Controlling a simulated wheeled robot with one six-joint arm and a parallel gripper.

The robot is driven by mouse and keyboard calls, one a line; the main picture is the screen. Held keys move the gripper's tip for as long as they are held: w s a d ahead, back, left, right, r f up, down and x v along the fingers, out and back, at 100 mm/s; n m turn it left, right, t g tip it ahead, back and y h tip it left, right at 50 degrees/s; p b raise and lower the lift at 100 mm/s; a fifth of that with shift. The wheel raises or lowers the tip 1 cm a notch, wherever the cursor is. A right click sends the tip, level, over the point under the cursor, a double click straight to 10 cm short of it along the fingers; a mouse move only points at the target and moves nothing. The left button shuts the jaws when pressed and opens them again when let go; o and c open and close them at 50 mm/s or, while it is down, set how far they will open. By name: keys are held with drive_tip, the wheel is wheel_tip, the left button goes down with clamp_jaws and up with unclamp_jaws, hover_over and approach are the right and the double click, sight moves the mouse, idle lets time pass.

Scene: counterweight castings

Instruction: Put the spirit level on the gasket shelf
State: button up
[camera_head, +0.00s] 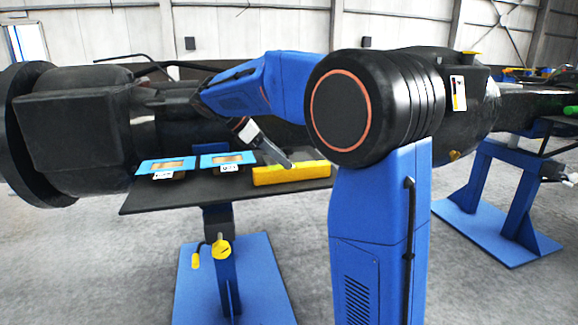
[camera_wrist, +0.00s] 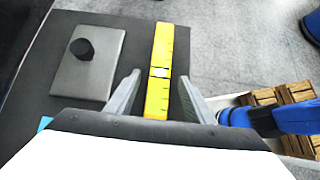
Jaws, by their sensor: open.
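The spirit level is a yellow bar (camera_head: 292,173) lying on a dark flat board (camera_head: 150,200) in the head view. In the wrist view the spirit level (camera_wrist: 162,50) shows black marks and a pale vial, and runs lengthwise between my fingers. In the wrist view my gripper (camera_wrist: 160,80) is open, one finger on each side of the level, with gaps to both. I cannot tell which surface is the gasket shelf.
Two blue-rimmed labelled trays (camera_head: 165,166) (camera_head: 228,160) sit on the board left of the level. A grey plate (camera_wrist: 75,80) with a black knob (camera_wrist: 82,48) lies left in the wrist view. Large black castings (camera_head: 75,125) stand behind.

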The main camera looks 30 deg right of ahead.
drive_tip(key=v, duration=0.6)
drive_tip(key=shift+w+a+r, duration=0.1)
drive_tip(key=shift+a+r, duration=0.1)
drive_tip(key=s+a+f+m+t+y, duration=0.2)
drive_tip(key=s+f+m, duration=0.3)
drive_tip(key=s, duration=0.5)
drive_tip(key=s+a+f+m+t+y, duration=0.2)
drive_tip(key=s+f+m, duration=0.3)
drive_tip(key=s+f, duration=0.5)
drive_tip(key=s+a+f+m+t+y, duration=0.3)
drive_tip(key=s+f, duration=0.4)
drive_tip(key=s, duration=0.5)
drive_tip(key=shift+a+f+m+y, duration=0.2)
drive_tip(key=shift+f+m+y, duration=0.1)
drive_tip(key=shift+m+y, duration=0.55)
